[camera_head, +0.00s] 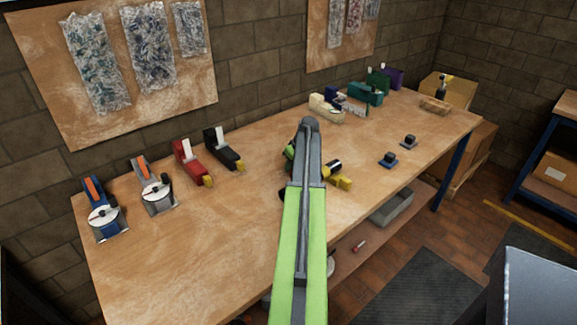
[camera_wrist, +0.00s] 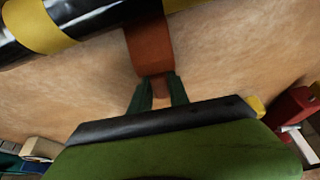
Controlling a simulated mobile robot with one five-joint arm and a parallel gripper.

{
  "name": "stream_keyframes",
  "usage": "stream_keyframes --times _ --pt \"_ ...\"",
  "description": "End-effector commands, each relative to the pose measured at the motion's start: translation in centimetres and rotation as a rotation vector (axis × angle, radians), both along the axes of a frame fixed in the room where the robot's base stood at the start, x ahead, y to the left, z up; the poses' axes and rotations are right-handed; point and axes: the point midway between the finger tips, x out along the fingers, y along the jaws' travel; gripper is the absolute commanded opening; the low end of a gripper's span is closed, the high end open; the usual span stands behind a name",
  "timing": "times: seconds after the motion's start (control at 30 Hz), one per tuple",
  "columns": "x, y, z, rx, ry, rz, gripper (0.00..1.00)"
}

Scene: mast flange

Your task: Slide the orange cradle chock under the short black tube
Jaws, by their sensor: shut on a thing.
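The orange cradle chock (camera_wrist: 150,48) lies on the wooden bench top in the wrist view. My gripper (camera_wrist: 159,92) is shut on its near end, with one dark green finger on each side. The chock's far end reaches the short black tube (camera_wrist: 95,18), which crosses the top of the wrist view and has yellow bands. How far the chock is beneath the tube is cut off by the frame. In the head view the tube (camera_head: 332,166) shows just right of my arm. My arm hides the chock and the fingertips there.
A yellow block (camera_head: 342,183) sits by the tube's near end. Red (camera_head: 190,163) and black (camera_head: 224,150) tools stand along the wall side. The front left of the bench (camera_head: 190,260) is clear.

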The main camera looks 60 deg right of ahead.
Motion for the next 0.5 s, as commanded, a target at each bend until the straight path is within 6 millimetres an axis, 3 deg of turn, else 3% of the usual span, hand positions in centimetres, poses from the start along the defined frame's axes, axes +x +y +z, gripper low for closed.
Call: stream_keyframes --times 0.27,0.3,0.5 --pt "-0.81 0.32 0.03 0.0 0.0 0.001 0.0" --pt "-0.85 0.33 0.03 0.0 0.0 0.001 0.23" --pt "-0.79 0.3 0.03 0.0 0.0 0.001 0.47"
